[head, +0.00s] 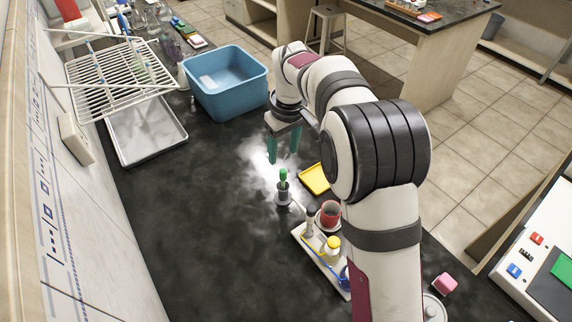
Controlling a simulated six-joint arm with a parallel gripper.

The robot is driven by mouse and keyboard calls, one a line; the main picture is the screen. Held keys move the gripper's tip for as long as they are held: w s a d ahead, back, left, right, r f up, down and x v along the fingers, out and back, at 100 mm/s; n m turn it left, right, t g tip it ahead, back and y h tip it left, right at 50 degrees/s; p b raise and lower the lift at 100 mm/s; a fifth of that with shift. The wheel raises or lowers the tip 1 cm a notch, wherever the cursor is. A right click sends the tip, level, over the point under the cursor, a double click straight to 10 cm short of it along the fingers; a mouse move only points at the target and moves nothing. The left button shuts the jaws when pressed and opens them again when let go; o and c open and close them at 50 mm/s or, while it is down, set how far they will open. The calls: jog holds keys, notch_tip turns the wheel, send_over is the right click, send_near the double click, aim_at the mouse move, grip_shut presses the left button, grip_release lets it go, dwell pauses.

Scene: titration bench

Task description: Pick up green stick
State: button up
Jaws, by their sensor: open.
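The green stick (283,176) stands upright in a small grey holder (283,198) on the dark bench, in the middle of the head view. Its green top shows above the holder; its lower part is hidden inside. My gripper (283,160) points down with two teal fingers spread apart. It is open and empty. In the picture the fingertips are just above and around the level of the stick's top. From this single view I cannot tell how far apart they are in depth.
A yellow tray (315,179) lies right of the holder. A pale rack (318,262) with a red cup (330,214) and a yellow-capped bottle (333,243) stands nearer. A blue tub (226,84) and white drying rack (120,72) are behind. The bench left of the holder is clear.

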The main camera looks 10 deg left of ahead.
aim_at(283, 170)
jog(key=f, duration=1)
jog(key=shift+w+a, duration=0.15)
jog(key=shift+w, duration=0.2)
jog(key=shift+r, duration=0.1)
grip_shut()
